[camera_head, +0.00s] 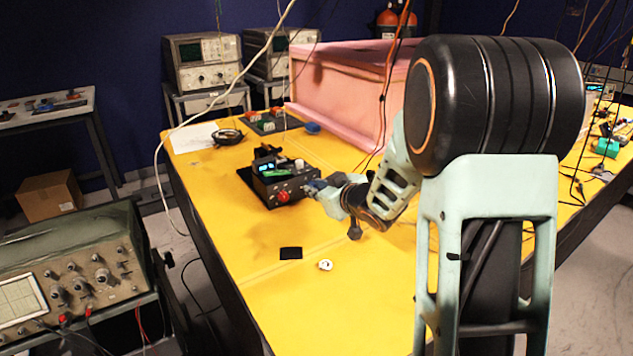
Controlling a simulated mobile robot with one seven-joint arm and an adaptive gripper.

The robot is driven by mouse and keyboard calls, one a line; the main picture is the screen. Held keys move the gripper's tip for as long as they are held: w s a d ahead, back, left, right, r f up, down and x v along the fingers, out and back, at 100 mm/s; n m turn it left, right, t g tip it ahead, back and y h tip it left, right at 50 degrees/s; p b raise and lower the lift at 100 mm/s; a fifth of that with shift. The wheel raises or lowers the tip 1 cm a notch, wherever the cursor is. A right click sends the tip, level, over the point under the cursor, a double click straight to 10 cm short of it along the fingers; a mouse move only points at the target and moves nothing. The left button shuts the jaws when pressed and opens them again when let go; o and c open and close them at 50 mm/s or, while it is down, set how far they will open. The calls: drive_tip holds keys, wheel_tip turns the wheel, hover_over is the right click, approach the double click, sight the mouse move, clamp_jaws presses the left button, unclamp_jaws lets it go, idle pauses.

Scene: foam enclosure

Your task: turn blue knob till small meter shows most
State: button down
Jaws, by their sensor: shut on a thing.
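A small dark instrument box (268,191) stands on the yellow table, with a red knob (283,196) on its front. A small lit blue display (267,168), which looks like the small meter, sits on top; its reading is too small to make out. My gripper (314,187) is at the right end of the box's front and is shut on what appears to be the blue knob. The knob is mostly hidden by the fingers, and its turned angle cannot be seen.
A pink foam enclosure (340,90) stands behind the box. A black square (291,253) and a small white piece (325,265) lie on the clear front table (270,290).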

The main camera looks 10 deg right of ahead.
drive_tip(key=p, duration=0.2)
drive_tip(key=m+p, duration=0.1)
drive_tip(key=p, duration=0.1)
drive_tip(key=shift+d+r+y, duration=0.2)
drive_tip(key=shift+r+y, duration=0.2)
drive_tip(key=m+y+p, duration=0.1)
drive_tip(key=m+p, duration=0.1)
drive_tip(key=p, duration=0.3)
drive_tip(key=shift+w+d+f+g, duration=0.1)
drive_tip(key=shift+g, duration=0.3)
drive_tip(key=m+y+p, duration=0.1)
drive_tip(key=p, duration=0.1)
drive_tip(key=m+p, duration=0.1)
drive_tip(key=p, duration=0.1)
drive_tip(key=shift+f+y, duration=0.3)
drive_tip(key=shift+y, duration=0.1)
drive_tip(key=c, duration=1.8)
unclamp_jaws()
